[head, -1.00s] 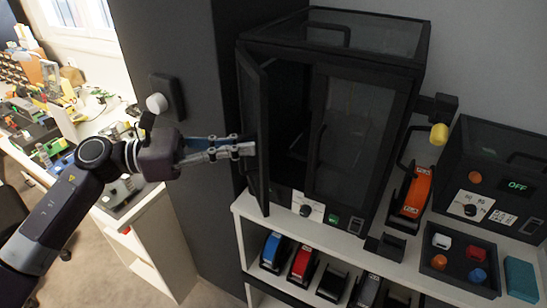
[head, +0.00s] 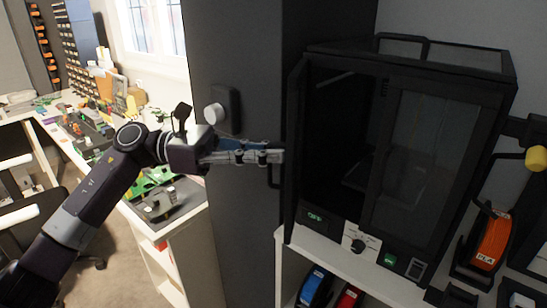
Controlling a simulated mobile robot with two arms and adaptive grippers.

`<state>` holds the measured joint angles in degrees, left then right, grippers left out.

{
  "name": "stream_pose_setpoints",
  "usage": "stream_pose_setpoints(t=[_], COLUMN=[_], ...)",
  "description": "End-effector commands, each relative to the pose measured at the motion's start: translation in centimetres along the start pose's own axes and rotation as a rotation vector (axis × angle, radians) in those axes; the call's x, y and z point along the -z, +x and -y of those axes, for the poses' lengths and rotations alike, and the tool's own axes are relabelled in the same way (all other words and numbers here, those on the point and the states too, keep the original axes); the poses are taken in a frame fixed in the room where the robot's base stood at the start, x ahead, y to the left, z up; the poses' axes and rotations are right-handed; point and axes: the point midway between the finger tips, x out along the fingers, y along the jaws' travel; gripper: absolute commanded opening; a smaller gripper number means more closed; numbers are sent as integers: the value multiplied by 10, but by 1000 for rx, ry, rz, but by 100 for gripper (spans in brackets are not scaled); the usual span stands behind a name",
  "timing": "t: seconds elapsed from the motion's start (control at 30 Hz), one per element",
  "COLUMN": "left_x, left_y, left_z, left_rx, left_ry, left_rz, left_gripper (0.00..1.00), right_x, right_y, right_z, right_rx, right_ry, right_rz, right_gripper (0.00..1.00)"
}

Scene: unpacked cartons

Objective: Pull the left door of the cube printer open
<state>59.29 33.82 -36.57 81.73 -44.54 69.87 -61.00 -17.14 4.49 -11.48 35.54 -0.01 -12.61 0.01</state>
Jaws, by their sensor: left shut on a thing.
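The cube printer (head: 425,165) is a black box with dark glass panels, standing on a white shelf. Its left door (head: 292,155) is swung out and shows nearly edge-on, leaving the left half of the front open onto the dark inside. The right door (head: 420,160) is closed. My left gripper (head: 278,156) is at the outer face of the left door, shut on the dark door handle (head: 274,178), whose lower part shows below the fingers. The fingertips' exact hold is partly hidden. My right gripper is not in view.
A dark pillar (head: 235,60) with a round white knob (head: 214,113) stands close behind my left gripper. An orange spool (head: 489,240) is right of the printer. Blue and red spools sit below the shelf (head: 340,268). A cluttered workbench is at the left.

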Motion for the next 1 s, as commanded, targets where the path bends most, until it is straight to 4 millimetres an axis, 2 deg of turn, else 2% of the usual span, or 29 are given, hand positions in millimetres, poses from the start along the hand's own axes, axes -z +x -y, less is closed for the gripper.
stream_pose_setpoints(t=[0.27,0.3,0.33,0.67,0.83,1.0], left_x=[-1,-1,-1,0,0,0], left_y=[0,0,0,-3,-25,-63], left_z=[0,0,0,0,0,-1], left_rx=[0,0,0,-1,-3,-5], left_ry=[1,1,1,0,0,-1], left_rz=[1,1,1,0,0,1], left_gripper=[0,11,14,14,14,14], right_x=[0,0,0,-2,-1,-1], right_y=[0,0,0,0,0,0], right_z=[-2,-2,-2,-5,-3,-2], right_rx=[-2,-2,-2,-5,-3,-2], right_ry=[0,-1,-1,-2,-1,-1], right_rz=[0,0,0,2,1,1], right_gripper=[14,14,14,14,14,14])
